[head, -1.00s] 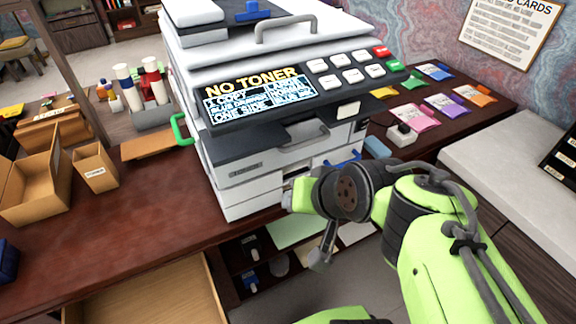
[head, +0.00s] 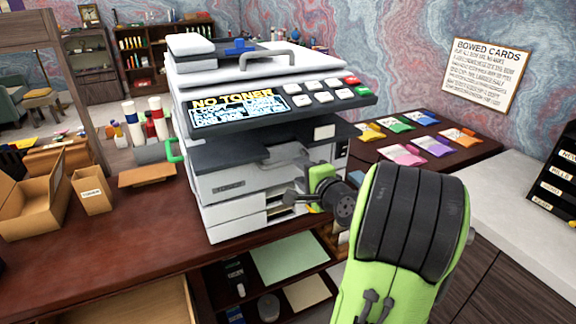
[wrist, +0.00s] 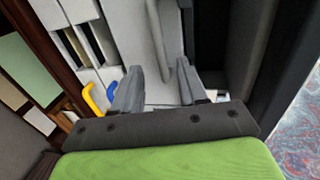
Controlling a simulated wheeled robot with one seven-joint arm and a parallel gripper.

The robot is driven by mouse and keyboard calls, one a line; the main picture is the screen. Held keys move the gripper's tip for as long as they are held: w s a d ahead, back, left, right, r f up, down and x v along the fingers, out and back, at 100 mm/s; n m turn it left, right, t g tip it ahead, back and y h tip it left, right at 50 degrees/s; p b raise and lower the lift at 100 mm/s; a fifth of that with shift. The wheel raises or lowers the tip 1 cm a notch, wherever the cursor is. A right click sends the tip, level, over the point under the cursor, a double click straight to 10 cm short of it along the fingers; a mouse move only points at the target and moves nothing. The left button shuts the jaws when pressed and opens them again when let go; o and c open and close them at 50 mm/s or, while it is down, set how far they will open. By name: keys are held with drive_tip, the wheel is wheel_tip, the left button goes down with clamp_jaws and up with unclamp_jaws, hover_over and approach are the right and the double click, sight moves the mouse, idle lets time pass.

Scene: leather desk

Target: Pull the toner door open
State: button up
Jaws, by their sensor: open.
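The copier (head: 235,215) stands on the desk, its display reading "NO TONER". Its pale front panel (head: 230,180), which looks like the toner door, appears shut. A grey bar handle (head: 290,148) shows at its upper right. My gripper (head: 288,198) is at the copier's front right, below that handle. In the wrist view my gripper (wrist: 160,80) is open, its two grey fingers apart, with a grey bar handle (wrist: 158,35) running between and beyond their tips. Nothing is visibly clamped. Whether a finger touches the bar I cannot tell.
A green handle (head: 175,150) sticks out at the copier's left. Yellow (wrist: 92,97) and blue (wrist: 112,88) latches lie beside my fingers. Colored packets (head: 400,155) lie to the right. An open drawer (head: 140,300) and shelves (head: 290,258) are below.

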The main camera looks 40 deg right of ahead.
sight(288, 163)
drive_tip(key=x, duration=0.7)
drive_tip(key=shift+d, duration=0.1)
drive_tip(key=shift+c, duration=0.3)
clamp_jaws()
